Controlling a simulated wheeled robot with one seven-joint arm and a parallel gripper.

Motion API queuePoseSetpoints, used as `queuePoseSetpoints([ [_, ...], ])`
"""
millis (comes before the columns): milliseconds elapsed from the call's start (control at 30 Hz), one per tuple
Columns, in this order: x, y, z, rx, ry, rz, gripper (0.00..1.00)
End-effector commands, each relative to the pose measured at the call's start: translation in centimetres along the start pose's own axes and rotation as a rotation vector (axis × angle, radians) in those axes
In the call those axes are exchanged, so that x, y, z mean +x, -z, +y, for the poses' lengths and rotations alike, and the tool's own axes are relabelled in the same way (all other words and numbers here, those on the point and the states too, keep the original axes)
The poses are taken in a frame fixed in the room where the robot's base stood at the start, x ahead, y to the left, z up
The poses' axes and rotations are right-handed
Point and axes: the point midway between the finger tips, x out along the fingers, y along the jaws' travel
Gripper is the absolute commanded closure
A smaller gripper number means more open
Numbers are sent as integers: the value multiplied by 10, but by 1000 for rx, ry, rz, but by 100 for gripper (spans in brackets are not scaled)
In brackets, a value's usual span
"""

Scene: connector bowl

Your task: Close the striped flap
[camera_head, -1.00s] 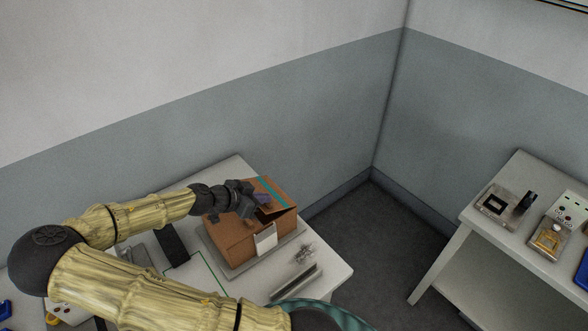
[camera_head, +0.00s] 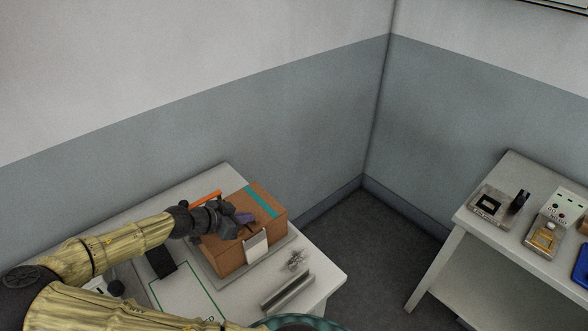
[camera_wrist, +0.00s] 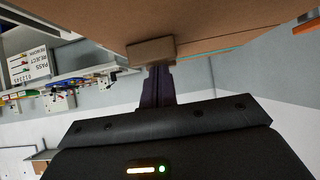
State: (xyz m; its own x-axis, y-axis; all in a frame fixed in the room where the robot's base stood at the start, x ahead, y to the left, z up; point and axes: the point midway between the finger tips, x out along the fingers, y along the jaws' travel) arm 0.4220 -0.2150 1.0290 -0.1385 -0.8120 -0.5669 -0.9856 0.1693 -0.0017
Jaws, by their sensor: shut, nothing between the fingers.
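The brown cardboard box (camera_head: 227,256) stands on a grey base on the table. The striped flap (camera_head: 262,200), with a teal stripe, lies about flat across the right part of the box top. My gripper (camera_head: 246,218) is shut and empty, low at the front left of the flap, and its arm hides the left part of the top. In the wrist view, my dark purple fingers (camera_wrist: 158,80) are together against or just beside a small brown tab (camera_wrist: 151,51). A thin teal line of the stripe (camera_wrist: 205,52) shows beside it; contact is unclear.
An orange strip (camera_head: 206,197) shows behind my wrist. A white tag (camera_head: 256,246) hangs on the box front. Small metal parts (camera_head: 295,260) and a metal channel (camera_head: 286,291) lie right of the box. A second table (camera_head: 470,222) stands far right.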

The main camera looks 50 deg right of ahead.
Motion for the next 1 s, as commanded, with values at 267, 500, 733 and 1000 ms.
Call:
queuePoseSetpoints([
  [267,2,-2,1,-1,-4,-2,100],
  [500,10,-1,2,1,-7,-2,100],
  [733,20,2,3,2,-12,0,100],
  [1000,22,2,5,1,-14,3,100],
])
